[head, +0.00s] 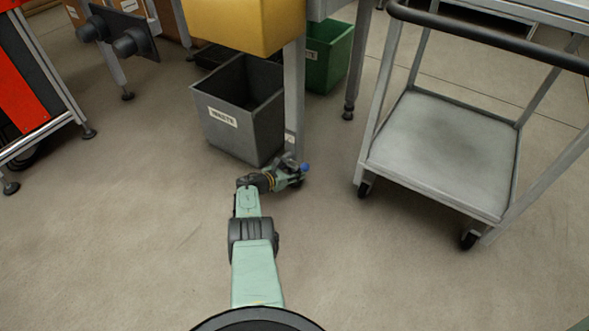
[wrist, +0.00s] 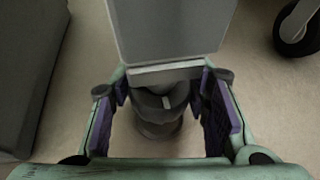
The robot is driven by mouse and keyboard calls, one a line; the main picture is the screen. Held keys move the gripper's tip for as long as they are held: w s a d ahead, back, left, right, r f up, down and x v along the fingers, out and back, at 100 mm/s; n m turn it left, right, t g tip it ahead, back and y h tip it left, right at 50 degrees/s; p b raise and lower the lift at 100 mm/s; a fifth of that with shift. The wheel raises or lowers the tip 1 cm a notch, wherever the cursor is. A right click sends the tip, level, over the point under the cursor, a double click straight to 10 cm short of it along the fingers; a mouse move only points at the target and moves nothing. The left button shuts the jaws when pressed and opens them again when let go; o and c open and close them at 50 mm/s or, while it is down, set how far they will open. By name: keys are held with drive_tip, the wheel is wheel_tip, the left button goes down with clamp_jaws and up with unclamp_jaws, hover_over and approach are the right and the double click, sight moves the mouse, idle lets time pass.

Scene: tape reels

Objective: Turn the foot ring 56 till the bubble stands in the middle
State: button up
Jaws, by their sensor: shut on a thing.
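A grey square table leg (head: 294,105) comes down to the floor, and its lower end fills the top of the wrist view (wrist: 166,32). Below its pale collar is the dark grey foot ring (wrist: 151,101) with a short pale mark, above a round foot (wrist: 160,131). My gripper (wrist: 162,88) has its purple-lined fingers on either side of the ring and is shut on it. In the head view my gripper (head: 292,172) is low at the leg's base and hides the ring. The number 56 cannot be read. No bubble shows in either view.
A grey waste bin (head: 228,122) stands close left of the leg. A green bin (head: 328,55) is behind. A wheeled cart (head: 440,150) stands to the right, one caster (wrist: 298,27) near the leg. The floor in front is clear.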

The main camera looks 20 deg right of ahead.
drive_tip(key=p, duration=0.1)
drive_tip(key=r+n+t+y+p, duration=0.1)
drive_tip(key=p, duration=0.1)
drive_tip(key=shift+s+d+n+t, duration=0.1)
drive_tip(key=shift+d+n+t, duration=0.1)
drive_tip(key=shift+n+t, duration=0.1)
drive_tip(key=shift+f+n+t+y+p, duration=0.15)
drive_tip(key=shift+n+t+y+p, duration=0.25)
drive_tip(key=shift+n+t+p, duration=0.15)
drive_tip(key=shift+f+n+t+y+p, duration=0.15)
drive_tip(key=shift+n+t+y+p, duration=0.25)
drive_tip(key=shift+n+t+y, duration=0.2)
drive_tip(key=shift+a+f+n, duration=0.15)
drive_tip(key=shift+n, duration=0.1)
drive_tip(key=o, duration=1.2)
drive_tip(key=shift+w, duration=0.2)
